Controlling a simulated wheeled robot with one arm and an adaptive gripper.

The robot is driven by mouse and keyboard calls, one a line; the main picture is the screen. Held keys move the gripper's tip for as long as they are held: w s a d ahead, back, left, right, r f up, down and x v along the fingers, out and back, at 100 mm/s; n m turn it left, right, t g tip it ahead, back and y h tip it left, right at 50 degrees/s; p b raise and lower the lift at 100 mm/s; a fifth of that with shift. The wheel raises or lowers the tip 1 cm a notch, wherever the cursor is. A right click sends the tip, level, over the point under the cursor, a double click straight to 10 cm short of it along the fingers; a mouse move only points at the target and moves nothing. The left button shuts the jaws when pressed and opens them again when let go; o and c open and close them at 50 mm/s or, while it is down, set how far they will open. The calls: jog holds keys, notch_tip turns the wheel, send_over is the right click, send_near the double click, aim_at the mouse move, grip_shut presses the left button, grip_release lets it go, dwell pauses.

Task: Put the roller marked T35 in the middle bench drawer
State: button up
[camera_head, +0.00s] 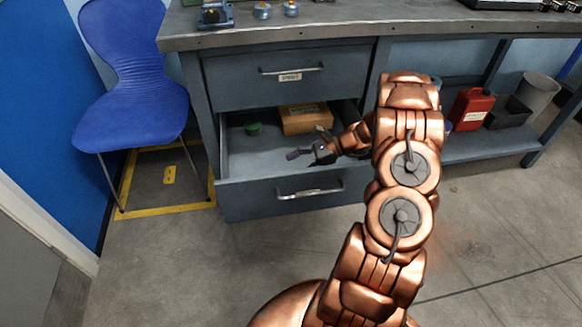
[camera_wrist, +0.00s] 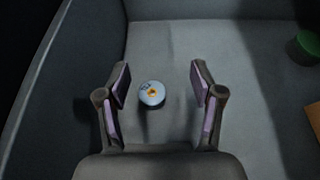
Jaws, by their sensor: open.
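A small round roller (camera_wrist: 152,93) with a pale blue-grey end, an orange centre and a dark mark shows in the wrist view. I cannot read the mark. It is over the floor of the open drawer, between my gripper's fingers (camera_wrist: 160,95) and apart from both pads. I cannot tell its exact height there. In the head view, my gripper (camera_head: 306,156) reaches from the right into the open bench drawer (camera_head: 240,190), and the roller cannot be made out. The fingers are spread and hold nothing. The drawer above (camera_head: 290,78) is shut and has a label.
The open drawer also holds a cardboard box (camera_head: 305,118) and a green round item (camera_head: 253,127). Two small round metal pieces (camera_head: 262,11) and a blue device (camera_head: 215,14) stand on the benchtop (camera_head: 340,28). A blue chair (camera_head: 130,110) stands left; a red can (camera_head: 472,108) sits on the lower shelf.

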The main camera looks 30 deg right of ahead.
jog(key=p+v, duration=0.2)
jog(key=v, duration=0.8)
jog(key=shift+d+r, duration=0.2)
jog(key=shift+d, duration=0.05)
jog(key=shift+s, duration=0.1)
jog(key=s+a+r+n+g+h+p, duration=0.2)
jog(key=s+a+r+n+g+p, duration=0.4)
jog(key=a+r, duration=0.65)
jog(key=s+a+r+n+g+h+p, duration=0.1)
jog(key=a+r+n+h+p, duration=0.4)
jog(key=r, duration=1)
jog(key=s+a+r+n+h+p, duration=0.2)
jog(key=s+a+r+n+p, duration=0.3)
jog(key=s+r+p, duration=0.3)
jog(key=s+a+r+n+h+p, duration=0.3)
jog(key=s+a+r+n+p, duration=0.3)
jog(key=s, duration=0.7)
jog(key=shift+r+n+h+p, duration=0.3)
jog(key=shift+r+p, duration=0.75)
jog(key=shift+r, duration=1.1)
jog(key=shift+a, duration=0.1)
jog(key=shift+c, duration=0.2)
